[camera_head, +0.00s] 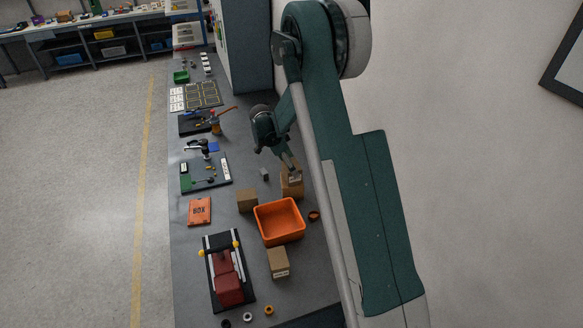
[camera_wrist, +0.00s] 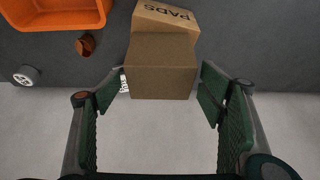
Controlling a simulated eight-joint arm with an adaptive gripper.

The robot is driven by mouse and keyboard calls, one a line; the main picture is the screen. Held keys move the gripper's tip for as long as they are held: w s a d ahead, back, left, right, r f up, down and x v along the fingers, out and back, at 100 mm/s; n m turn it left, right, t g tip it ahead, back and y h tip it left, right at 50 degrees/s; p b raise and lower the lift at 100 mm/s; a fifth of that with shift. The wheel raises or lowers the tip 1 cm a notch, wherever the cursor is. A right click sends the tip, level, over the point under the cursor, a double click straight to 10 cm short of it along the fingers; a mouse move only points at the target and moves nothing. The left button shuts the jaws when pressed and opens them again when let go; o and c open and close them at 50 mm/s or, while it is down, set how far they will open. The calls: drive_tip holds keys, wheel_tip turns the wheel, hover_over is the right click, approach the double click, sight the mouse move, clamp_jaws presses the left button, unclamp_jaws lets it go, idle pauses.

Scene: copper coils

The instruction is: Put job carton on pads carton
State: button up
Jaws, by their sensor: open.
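The pads carton (camera_wrist: 165,17), brown with PADS lettering, shows at the top of the wrist view. A plain brown carton (camera_wrist: 162,62), likely the job carton, overlaps its near side and looks higher, as if stacked on it; the contact is hidden. A small white label shows at its left edge. My gripper (camera_wrist: 163,82) is open, with its fingers on either side of this carton and visible gaps to both. In the head view my gripper (camera_head: 290,164) is over the cartons (camera_head: 291,188) beside the orange bin, where the two are hard to separate.
The orange bin (camera_head: 279,222) stands close to the cartons, with a copper coil (camera_head: 314,216) beside it. Other cartons stand left of the bin (camera_head: 247,201) and in front of it (camera_head: 279,262). A red fixture (camera_head: 228,280) is at the near left.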

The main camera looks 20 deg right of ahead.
drive_tip(key=b+v, duration=0.1)
drive_tip(key=v, duration=0.9)
drive_tip(key=shift+r, duration=0.25)
drive_tip(key=shift+a, duration=0.15)
drive_tip(key=s+a+r+n+t+y, duration=0.25)
drive_tip(key=s+r+n, duration=0.65)
drive_tip(key=s+r, duration=1.25)
drive_tip(key=s+a+n+t, duration=0.1)
drive_tip(key=s+n, duration=0.2)
drive_tip(key=s, duration=0.5)
drive_tip(key=s+a+f+n+t+y, duration=0.1)
drive_tip(key=s+n+t, duration=0.1)
drive_tip(key=s, duration=0.6)
drive_tip(key=s+a+f+n+t+y, duration=0.1)
drive_tip(key=s+n, duration=0.3)
drive_tip(key=s, duration=0.5)
drive_tip(key=shift+a+t, duration=0.35)
drive_tip(key=shift+a, duration=0.1)
